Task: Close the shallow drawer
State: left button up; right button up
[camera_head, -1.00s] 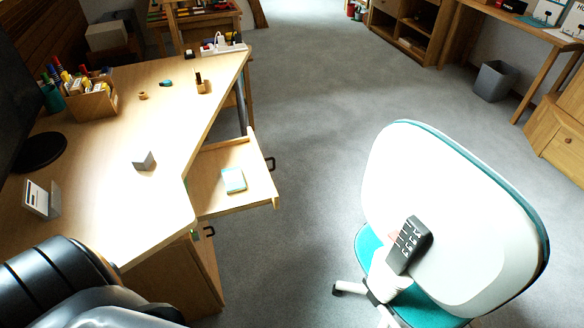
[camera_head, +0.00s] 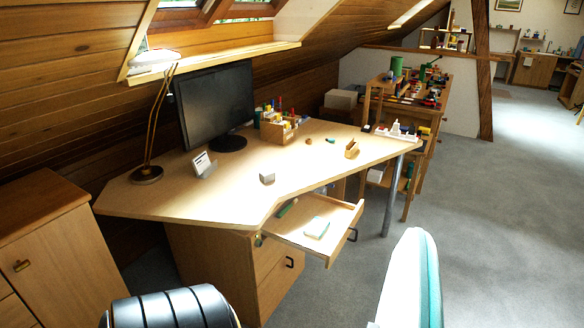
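The shallow drawer (camera_head: 289,231) is pulled out from under the wooden desk (camera_head: 225,189), in the middle of the head view. Its dark handle (camera_head: 352,235) is on the front panel at the right. A small white and teal item (camera_head: 316,227) lies inside it, and a green item (camera_head: 287,208) shows further back, by the desk edge. Neither gripper is in view.
A cabinet (camera_head: 225,265) with another handle is below the drawer. A wooden cabinet (camera_head: 45,250) is at the left. Grey floor (camera_head: 480,220) is free at the right.

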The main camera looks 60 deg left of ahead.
aim_at(342, 217)
jog(key=u, duration=1.5)
jog(key=j, duration=0.5)
